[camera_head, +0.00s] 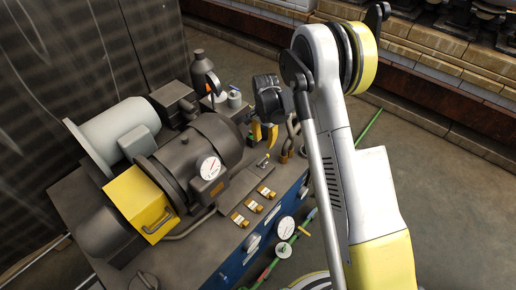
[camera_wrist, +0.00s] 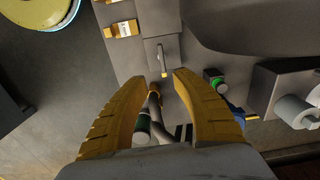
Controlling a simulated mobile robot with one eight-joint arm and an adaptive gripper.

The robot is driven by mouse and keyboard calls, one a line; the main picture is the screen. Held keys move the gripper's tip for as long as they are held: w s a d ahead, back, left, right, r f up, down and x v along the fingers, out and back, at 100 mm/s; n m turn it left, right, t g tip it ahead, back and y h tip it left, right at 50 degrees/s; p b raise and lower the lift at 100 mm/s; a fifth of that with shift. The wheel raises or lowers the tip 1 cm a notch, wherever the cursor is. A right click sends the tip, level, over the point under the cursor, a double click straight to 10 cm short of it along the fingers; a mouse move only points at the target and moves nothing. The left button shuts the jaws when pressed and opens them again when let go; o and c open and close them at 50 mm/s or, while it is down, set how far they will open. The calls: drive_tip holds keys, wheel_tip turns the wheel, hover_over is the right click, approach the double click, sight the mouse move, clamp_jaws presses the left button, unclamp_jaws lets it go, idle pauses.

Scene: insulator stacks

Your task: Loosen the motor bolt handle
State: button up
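A small silver lever with a yellow-orange tip, which looks like the motor bolt handle (camera_wrist: 162,58), stands on a grey plate at the upper middle of the wrist view. In the head view the handle (camera_head: 263,160) is on the bench right of the dark motor (camera_head: 205,150). My gripper (camera_wrist: 162,80) has two yellow fingers, spread apart with nothing between the tips. The handle's tip appears just beyond the gap between them. In the head view my gripper (camera_head: 263,139) points down just above the handle; whether they touch I cannot tell.
Brass blocks with labels (camera_head: 254,206) lie along the bench front. A green-capped fitting (camera_wrist: 216,84) and grey cylinders (camera_wrist: 296,110) sit right in the wrist view. Pipes (camera_head: 292,132) stand close right of my gripper. A gauge (camera_head: 286,228) is on the blue front panel.

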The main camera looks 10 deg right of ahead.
sight(263, 159)
drive_tip(key=f+b, duration=0.1)
drive_tip(key=f, duration=0.3)
drive_tip(key=f+b, duration=0.2)
drive_tip(key=f, duration=0.2)
drive_tip(key=f+b, duration=0.1)
drive_tip(key=f, duration=0.3)
drive_tip(key=shift+w+f, duration=0.3)
drive_tip(key=shift+w, duration=0.05)
drive_tip(key=shift+c, duration=0.5)
clamp_jaws()
